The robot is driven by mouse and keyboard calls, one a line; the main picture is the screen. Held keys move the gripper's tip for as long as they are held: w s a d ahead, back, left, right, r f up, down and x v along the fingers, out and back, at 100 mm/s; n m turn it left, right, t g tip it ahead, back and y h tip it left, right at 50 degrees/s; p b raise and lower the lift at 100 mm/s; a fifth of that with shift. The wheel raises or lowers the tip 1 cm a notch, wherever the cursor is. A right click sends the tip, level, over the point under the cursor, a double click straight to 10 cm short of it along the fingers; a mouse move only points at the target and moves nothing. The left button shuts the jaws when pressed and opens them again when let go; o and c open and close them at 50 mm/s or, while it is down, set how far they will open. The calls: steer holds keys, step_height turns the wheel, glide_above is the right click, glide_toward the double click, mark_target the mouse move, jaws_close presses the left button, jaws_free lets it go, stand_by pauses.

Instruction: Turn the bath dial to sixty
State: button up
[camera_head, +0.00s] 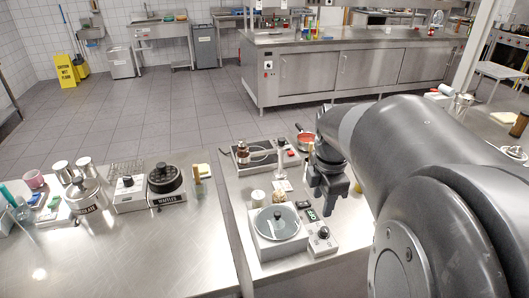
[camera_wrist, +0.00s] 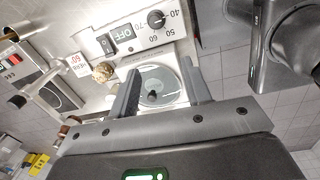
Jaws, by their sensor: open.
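The water bath (camera_head: 259,241) has a round glass lid (camera_head: 277,222) with a dark knob. Its control panel (camera_head: 316,250) carries the black dial (camera_head: 323,232). In the wrist view the dial (camera_wrist: 156,19) has the numbers 40, 50, 60 and 70 around it; I cannot tell surely where its pointer sits. My gripper (camera_head: 324,207) is open and empty, above the panel and to the right of the lid. In the wrist view its fingers (camera_wrist: 160,80) frame the lid, apart from the dial.
A small card reading 60 (camera_wrist: 79,62) stands near the bath. A waffle iron (camera_head: 166,180) is on the left counter, across a narrow gap.

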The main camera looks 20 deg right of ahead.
mark_target(325, 229)
steer(key=d+f+n, duration=0.1)
steer(key=f, duration=0.3)
steer(key=d+f+n, duration=0.1)
steer(key=f, duration=0.3)
steer(key=w+d+f+n, duration=0.1)
steer(key=f, duration=0.3)
steer(key=shift+f+g, duration=0.25)
steer(key=shift+g, duration=0.15)
jaws_close()
